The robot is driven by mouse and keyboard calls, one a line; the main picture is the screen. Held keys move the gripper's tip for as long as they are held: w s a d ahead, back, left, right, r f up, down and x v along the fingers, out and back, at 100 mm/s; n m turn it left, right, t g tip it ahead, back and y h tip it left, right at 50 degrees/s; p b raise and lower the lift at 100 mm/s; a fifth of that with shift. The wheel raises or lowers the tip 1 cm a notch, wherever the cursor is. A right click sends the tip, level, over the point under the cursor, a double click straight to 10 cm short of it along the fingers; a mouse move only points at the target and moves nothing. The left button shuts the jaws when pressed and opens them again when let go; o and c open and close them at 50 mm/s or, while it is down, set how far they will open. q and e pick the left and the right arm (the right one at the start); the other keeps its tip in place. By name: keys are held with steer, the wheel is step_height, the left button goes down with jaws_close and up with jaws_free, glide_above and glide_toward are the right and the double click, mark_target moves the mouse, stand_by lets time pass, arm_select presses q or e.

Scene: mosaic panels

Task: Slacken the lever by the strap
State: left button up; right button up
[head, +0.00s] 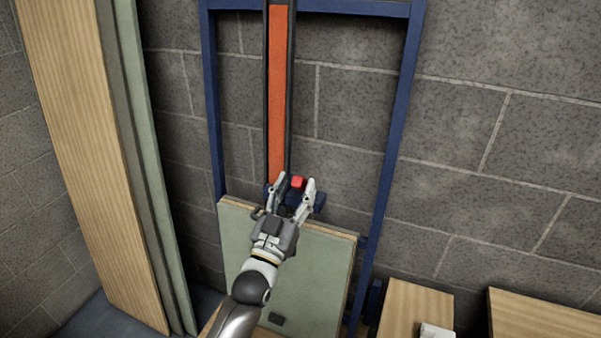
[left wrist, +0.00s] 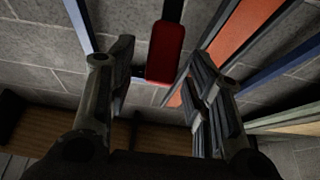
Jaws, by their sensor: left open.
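The orange strap (head: 277,95) runs down between two dark rails inside a blue frame (head: 397,110). The red lever grip (head: 297,182) is at the strap's lower end. My left gripper (head: 296,190) is open at the lever, its fingers on either side of the red grip in the head view. In the left wrist view the red grip (left wrist: 166,52) hangs from a dark bar between the open fingers, with gaps on both sides. The strap also shows there (left wrist: 235,45). The lever's base is partly hidden by the gripper. My right gripper is not in view.
A green-faced panel (head: 310,275) stands in the frame below the lever, behind my left arm. Tall wooden and green panels (head: 95,150) lean at the left. Wooden boxes (head: 415,308) stand at the lower right, and a grey block wall (head: 500,110) is behind.

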mark_target(301, 179)
arm_select(q)
steer(key=shift+p+x, duration=0.3)
steer(key=shift+x, duration=1.35)
jaws_close()
